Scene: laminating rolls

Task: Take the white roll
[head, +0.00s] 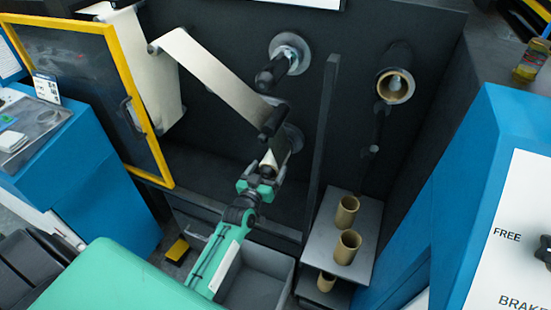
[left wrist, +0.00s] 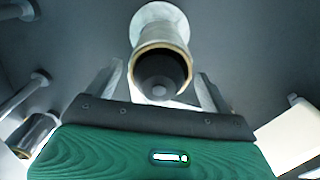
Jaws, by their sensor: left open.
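The white roll (head: 279,149) sits on a spindle low on the dark machine panel, partly hidden by my left gripper. In the left wrist view the white roll (left wrist: 160,33) shows end-on, with a brown core rim and a dark spindle end in its middle. My left gripper (head: 267,169) is at the roll's near end. In the left wrist view its fingers (left wrist: 160,76) are apart, one on each side of the roll's end; I cannot tell whether they touch it. My right gripper is not in view.
A pale web (head: 210,72) runs down to a dark roller just above the roll. A brown-cored roll (head: 396,86) hangs at the upper right. Several cardboard cores (head: 347,247) stand on a grey stand. An upright bar (head: 326,140) is right of my gripper; a grey bin (head: 262,285) lies below.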

